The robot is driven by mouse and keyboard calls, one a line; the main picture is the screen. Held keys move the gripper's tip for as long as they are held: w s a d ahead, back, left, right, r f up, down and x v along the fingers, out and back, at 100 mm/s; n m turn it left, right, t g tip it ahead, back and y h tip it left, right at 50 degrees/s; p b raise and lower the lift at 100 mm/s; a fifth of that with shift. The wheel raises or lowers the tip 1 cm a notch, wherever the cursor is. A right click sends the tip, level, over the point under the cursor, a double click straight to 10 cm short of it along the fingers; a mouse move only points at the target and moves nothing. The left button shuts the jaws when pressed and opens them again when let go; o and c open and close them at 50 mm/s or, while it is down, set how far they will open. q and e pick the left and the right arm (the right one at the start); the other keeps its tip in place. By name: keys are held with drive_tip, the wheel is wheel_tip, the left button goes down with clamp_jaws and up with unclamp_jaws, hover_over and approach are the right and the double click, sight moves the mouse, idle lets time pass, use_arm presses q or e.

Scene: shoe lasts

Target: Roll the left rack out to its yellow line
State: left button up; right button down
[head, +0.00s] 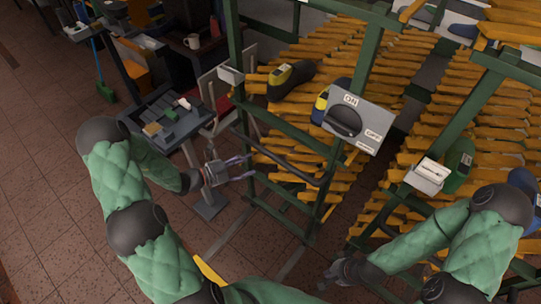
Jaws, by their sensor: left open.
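The left rack (240,60) is a green metal frame with rows of orange pegs, standing in the middle of the head view. A dark push bar (290,174) runs across its near side. My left gripper (248,168) is open, its two fingers pointing right towards the bar's left part; I cannot tell whether they touch it. My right gripper (343,271) is low in the middle, below the racks, and its fingers are too small and dark to read. A yellow strip (207,271) shows on the floor beside my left arm, partly hidden by it.
A second green rack (480,92) stands close on the right. A sign board (358,121) and a dark shoe last (291,80) are on the left rack. A small stand with a tray (168,122) is left of my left gripper. Tiled floor (50,150) is free at left.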

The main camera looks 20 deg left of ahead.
sight(270, 157)
use_arm(q)
drive_tip(key=shift+b+x, duration=1.45)
drive_tip(key=shift+x, duration=3.85)
drive_tip(key=shift+s, duration=0.1)
clamp_jaws()
